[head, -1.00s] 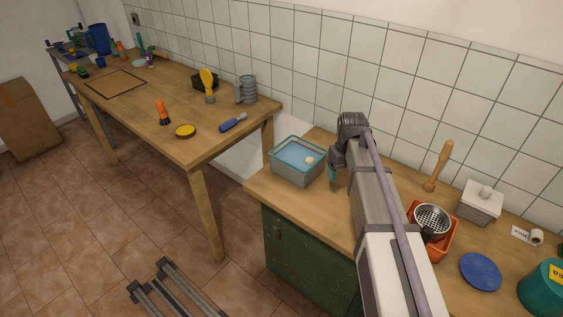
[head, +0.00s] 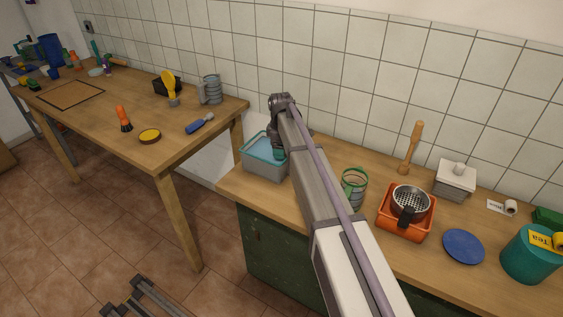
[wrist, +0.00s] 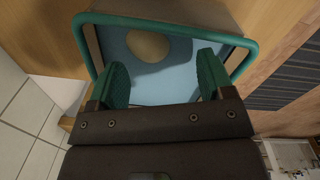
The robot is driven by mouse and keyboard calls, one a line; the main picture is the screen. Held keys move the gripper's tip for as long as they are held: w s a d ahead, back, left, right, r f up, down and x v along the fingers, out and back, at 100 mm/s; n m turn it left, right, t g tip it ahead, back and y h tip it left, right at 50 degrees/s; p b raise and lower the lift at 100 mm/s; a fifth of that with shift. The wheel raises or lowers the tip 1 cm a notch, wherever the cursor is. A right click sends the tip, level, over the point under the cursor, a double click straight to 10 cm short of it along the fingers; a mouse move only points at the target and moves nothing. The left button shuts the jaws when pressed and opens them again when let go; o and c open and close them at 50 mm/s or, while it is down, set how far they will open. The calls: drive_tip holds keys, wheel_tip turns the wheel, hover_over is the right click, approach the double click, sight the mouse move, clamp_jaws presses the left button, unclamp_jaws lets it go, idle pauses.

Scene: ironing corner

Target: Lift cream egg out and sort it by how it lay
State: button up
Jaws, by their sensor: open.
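The cream egg (wrist: 148,45) shows in the wrist view inside a grey basin with a teal rim (wrist: 170,23). It lies against pale blue water toward the far side; I cannot tell whether it floats or rests on the bottom. My gripper (wrist: 164,70) is open, its two green fingers apart over the basin and on the near side of the egg, not closed on it. In the head view the basin (head: 264,170) stands at the left end of the counter, with my gripper (head: 278,150) at it. The egg is hidden there.
Right of my arm on the counter are a green-rimmed container (head: 354,188), an orange tray (head: 405,234) with a strainer (head: 410,201), a blue plate (head: 463,246), a white lidded box (head: 455,179) and a teal tea tin (head: 530,256). A wooden table (head: 185,150) stands left.

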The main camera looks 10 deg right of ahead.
wheel_tip(320, 180, down, 5)
drive_tip(key=b, duration=0.4)
drive_tip(key=shift+w+f+b, duration=0.1)
drive_tip(key=shift+f+b, duration=0.1)
drive_tip(key=shift+b, duration=0.1)
drive_tip(key=shift+r, duration=0.2)
drive_tip(key=c, duration=0.6)
